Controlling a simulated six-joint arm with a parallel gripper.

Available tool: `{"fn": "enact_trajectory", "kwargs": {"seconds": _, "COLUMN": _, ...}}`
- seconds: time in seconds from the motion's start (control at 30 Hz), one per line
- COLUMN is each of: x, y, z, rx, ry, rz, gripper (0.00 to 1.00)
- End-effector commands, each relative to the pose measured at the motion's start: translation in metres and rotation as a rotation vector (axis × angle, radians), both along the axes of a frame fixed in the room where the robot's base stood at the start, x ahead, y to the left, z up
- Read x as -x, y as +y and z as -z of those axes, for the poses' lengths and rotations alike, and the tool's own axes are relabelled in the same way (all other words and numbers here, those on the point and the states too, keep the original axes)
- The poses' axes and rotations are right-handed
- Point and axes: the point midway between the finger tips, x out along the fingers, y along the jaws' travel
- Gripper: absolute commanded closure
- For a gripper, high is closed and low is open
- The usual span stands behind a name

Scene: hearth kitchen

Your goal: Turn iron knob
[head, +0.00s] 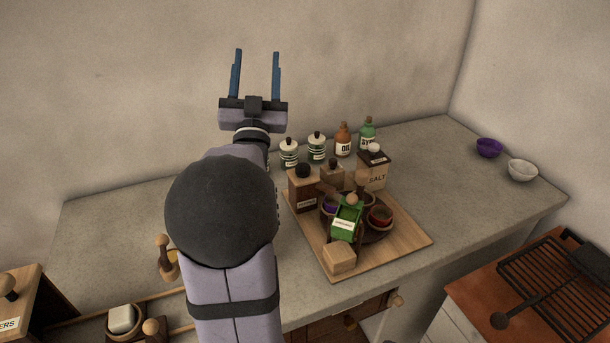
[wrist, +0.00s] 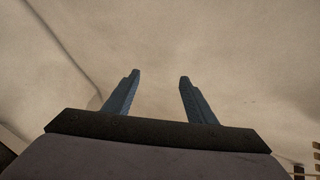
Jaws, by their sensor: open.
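My gripper (head: 257,53) is raised in front of the back wall at the upper middle of the head view, its two blue fingers apart and nothing between them. In the wrist view the open fingers (wrist: 159,76) point at bare wall. No knob shows clearly in the wrist view.
A wooden board (head: 410,241) on the grey counter holds jars, boxes and small bowls. Striped jars and bottles stand behind it. A purple bowl (head: 489,148) and a white bowl (head: 522,170) sit at the right. A black grill rack (head: 555,290) lies at the lower right.

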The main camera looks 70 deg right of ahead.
Motion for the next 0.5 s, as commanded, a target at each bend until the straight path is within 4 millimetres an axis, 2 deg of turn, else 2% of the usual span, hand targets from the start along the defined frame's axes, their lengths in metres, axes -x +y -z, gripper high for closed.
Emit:
{"fn": "enact_trajectory", "kwargs": {"seconds": 0.03, "x": 0.023, "y": -0.013, "z": 0.037, "rx": -0.013, "ry": 0.009, "rz": 0.061, "gripper": 0.49}}
{"fn": "enact_trajectory", "kwargs": {"seconds": 0.1, "x": 0.038, "y": -0.023, "z": 0.069, "rx": -0.061, "ry": 0.039, "rz": 0.109, "gripper": 0.49}}
{"fn": "enact_trajectory", "kwargs": {"seconds": 0.27, "x": 0.058, "y": -0.035, "z": 0.152, "rx": -0.224, "ry": 0.134, "rz": 0.178, "gripper": 0.49}}
{"fn": "enact_trajectory", "kwargs": {"seconds": 0.4, "x": 0.071, "y": -0.033, "z": 0.224, "rx": -0.381, "ry": 0.225, "rz": 0.213, "gripper": 0.49}}
{"fn": "enact_trajectory", "kwargs": {"seconds": 0.5, "x": 0.079, "y": -0.028, "z": 0.261, "rx": -0.465, "ry": 0.276, "rz": 0.227, "gripper": 0.49}}
